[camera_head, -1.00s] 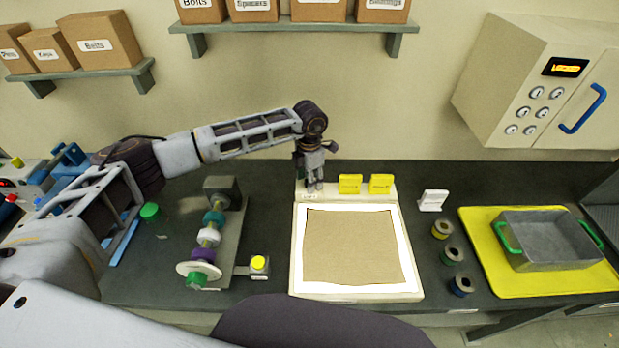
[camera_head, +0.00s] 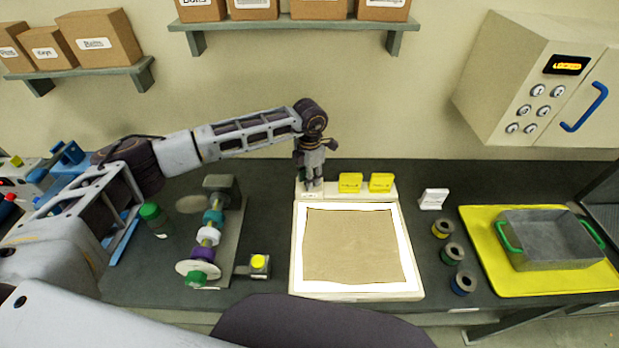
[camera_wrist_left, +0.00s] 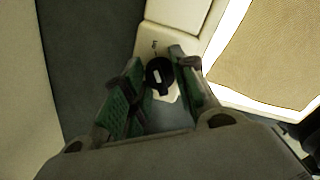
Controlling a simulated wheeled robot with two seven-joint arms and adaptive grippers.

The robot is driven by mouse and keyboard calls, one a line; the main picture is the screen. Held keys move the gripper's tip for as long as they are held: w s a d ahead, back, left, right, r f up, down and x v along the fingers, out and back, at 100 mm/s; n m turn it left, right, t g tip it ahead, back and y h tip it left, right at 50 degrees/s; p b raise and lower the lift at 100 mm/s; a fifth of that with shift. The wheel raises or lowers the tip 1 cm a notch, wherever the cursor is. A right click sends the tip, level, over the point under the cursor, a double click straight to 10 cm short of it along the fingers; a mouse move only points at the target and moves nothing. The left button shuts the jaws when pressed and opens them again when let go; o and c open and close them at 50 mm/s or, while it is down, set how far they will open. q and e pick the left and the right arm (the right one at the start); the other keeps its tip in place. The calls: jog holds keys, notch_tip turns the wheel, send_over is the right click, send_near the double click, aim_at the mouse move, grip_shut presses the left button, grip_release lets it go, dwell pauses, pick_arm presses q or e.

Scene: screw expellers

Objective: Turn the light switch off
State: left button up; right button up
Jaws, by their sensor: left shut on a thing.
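The light panel (camera_head: 297,262) lies flat on the bench, its border glowing bright white around a tan sheet (camera_head: 350,245). Its cream top strip also shows in the left wrist view (camera_wrist_left: 188,12). A round black knob with a white mark (camera_wrist_left: 159,74) sits on that strip's left end, beside a small label. My left gripper (camera_head: 313,186) points down over this end and hides the knob in the head view. In the left wrist view its green-padded fingers (camera_wrist_left: 160,82) stand either side of the knob, shut on it. My right gripper is not in view.
A spindle with coloured rings (camera_head: 208,236) stands left of the panel. Several spools (camera_head: 452,254) and a grey tray (camera_head: 548,246) on a yellow mat are to the right. A shelf (camera_head: 293,26) hangs above.

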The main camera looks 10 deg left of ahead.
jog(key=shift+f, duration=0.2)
pick_arm(q)
jog(key=n+b, duration=0.2)
jog(key=n, duration=0.1)
jog(key=shift+n, duration=0.4)
jog(key=n+b, duration=0.1)
jog(key=n, duration=0.3)
jog(key=shift+b, duration=0.35)
jog(key=shift+n, duration=0.9)
jog(key=shift+n+b, duration=0.35)
jog(key=shift+n, duration=0.45)
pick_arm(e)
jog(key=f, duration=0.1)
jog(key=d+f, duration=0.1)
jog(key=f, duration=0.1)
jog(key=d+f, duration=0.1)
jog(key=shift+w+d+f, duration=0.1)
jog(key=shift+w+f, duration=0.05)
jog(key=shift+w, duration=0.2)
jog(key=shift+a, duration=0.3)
pick_arm(q)
jog(key=o, duration=1.1)
jog(key=shift+c, duration=0.2)
